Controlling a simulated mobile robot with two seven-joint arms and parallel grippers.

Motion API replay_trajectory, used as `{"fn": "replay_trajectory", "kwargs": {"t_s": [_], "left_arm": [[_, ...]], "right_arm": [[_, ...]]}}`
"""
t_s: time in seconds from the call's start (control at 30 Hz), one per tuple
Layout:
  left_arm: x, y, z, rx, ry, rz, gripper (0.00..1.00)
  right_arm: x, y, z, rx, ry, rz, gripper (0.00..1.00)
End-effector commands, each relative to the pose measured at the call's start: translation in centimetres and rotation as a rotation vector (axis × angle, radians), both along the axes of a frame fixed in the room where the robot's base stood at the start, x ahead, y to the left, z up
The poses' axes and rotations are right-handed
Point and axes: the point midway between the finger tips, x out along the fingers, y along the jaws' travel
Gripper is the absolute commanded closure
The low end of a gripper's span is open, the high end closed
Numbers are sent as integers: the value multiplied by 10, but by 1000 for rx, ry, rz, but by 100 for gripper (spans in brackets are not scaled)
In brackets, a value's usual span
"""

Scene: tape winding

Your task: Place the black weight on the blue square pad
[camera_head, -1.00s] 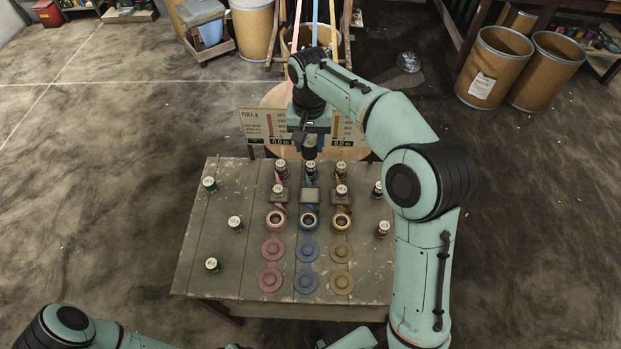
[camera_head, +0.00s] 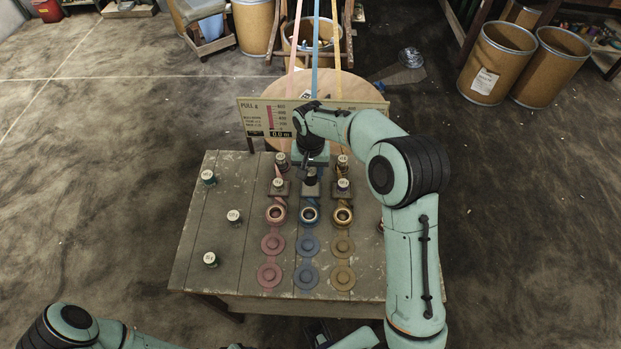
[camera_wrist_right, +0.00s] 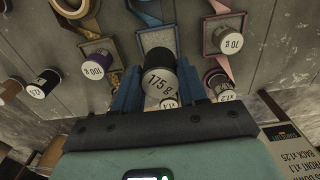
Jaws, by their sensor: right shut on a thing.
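My right gripper (camera_head: 311,174) is shut on a black weight (camera_wrist_right: 159,80) marked 175 g. In the right wrist view the weight sits between the blue fingers. The blue square pad (camera_wrist_right: 157,39) is the middle one of three framed pads; it looks empty, with a blue ribbon beside it. The weight overlaps the pad's near edge in that view; I cannot tell whether they touch. In the head view the gripper mostly hides the pad.
A purple-banded weight (camera_wrist_right: 43,83) and a weight marked 70 g (camera_wrist_right: 229,42) flank the middle pad. Ribbon rings, including a blue one (camera_head: 309,214), sit in front. Several weights stand around the wooden table (camera_head: 215,268). A sign board (camera_head: 255,119) stands behind.

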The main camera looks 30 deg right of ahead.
Motion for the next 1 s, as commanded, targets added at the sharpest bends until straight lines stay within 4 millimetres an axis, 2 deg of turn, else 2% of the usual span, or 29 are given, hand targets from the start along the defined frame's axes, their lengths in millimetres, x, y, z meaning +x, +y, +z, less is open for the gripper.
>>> {"fn": "replay_trajectory", "kwargs": {"t_s": [0.23,0.6,0.63,0.7,1.0], "left_arm": [[-1,0,-3,0,1,0,41],[-2,0,-5,0,2,0,41],[-2,0,-5,0,2,0,41],[-2,0,-4,0,2,0,41],[-2,0,-3,0,2,0,41]], "right_arm": [[-1,0,-36,0,4,1,94],[0,0,-41,1,1,1,94],[-1,0,-41,0,2,1,55],[0,0,-40,0,2,0,32],[0,0,-39,1,1,0,32]]}}
